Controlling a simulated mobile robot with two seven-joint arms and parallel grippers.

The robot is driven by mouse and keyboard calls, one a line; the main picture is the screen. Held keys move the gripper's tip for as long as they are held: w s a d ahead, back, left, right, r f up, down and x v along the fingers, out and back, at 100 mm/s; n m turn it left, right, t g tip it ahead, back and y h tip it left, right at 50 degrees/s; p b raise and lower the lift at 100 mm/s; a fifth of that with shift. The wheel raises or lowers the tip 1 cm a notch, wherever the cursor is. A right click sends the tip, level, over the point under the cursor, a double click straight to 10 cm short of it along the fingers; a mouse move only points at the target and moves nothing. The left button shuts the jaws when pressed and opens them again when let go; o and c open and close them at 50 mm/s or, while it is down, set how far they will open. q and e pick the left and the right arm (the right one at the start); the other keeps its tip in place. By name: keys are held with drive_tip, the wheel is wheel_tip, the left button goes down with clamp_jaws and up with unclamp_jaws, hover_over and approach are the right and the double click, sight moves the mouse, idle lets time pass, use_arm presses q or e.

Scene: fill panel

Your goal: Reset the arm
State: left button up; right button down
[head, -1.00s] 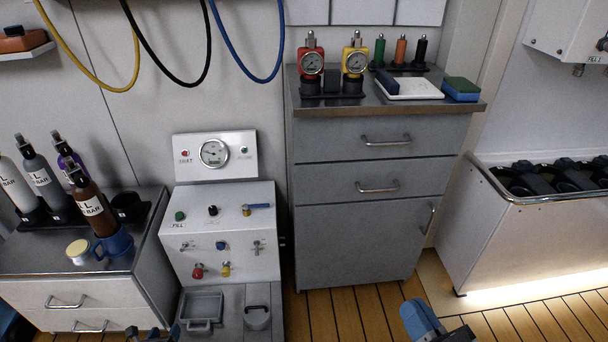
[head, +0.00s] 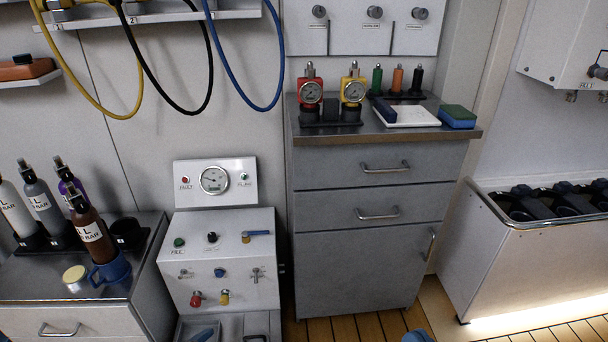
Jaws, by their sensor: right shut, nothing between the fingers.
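Only a small blue part of my right arm, at the right gripper (head: 417,336), shows at the bottom edge. It is low in front of the grey drawer cabinet (head: 372,252). The gripper is shut and empty; its fingertips are cut off by the frame. My left gripper cannot be made out. A small blue shape (head: 204,335) shows at the bottom, over the lower part of the fill panel (head: 218,262); I cannot tell what it belongs to.
Several bottles, including a brown one (head: 91,232) in a blue clamp (head: 110,270), stand on the left counter. Red (head: 310,93) and yellow (head: 353,91) gauges and a white tray (head: 408,117) sit on the cabinet top. A white bin (head: 540,258) stands at right. Hoses hang above.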

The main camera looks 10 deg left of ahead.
use_arm(q)
drive_tip(key=s+d+r+n+t+h, duration=0.25)
drive_tip(key=d+r+n, duration=0.3)
drive_tip(key=r, duration=0.55)
drive_tip(key=s+d+r+n+t+h, duration=0.1)
drive_tip(key=s+d+r+n+h, duration=0.15)
drive_tip(key=d+r+n, duration=0.6)
drive_tip(key=a+r+m+g+y+p, duration=0.3)
drive_tip(key=r+p, duration=0.6)
drive_tip(key=p, duration=1)
drive_tip(key=s+a+r+g+y+p, duration=0.1)
drive_tip(key=a+p, duration=0.5)
drive_tip(key=p, duration=1.4)
drive_tip(key=s+g+y, duration=0.1)
drive_tip(key=s+y, duration=0.1)
drive_tip(key=s, duration=0.1)
drive_tip(key=shift+s+a+r+g+y, duration=0.15)
drive_tip(key=shift+a+r+g+y, duration=0.05)
drive_tip(key=shift+g+y, duration=0.2)
use_arm(e)
drive_tip(key=s+d+r+g+h, duration=0.4)
drive_tip(key=d+r+g+h, duration=0.2)
drive_tip(key=d+r, duration=0.2)
idle(0.7)
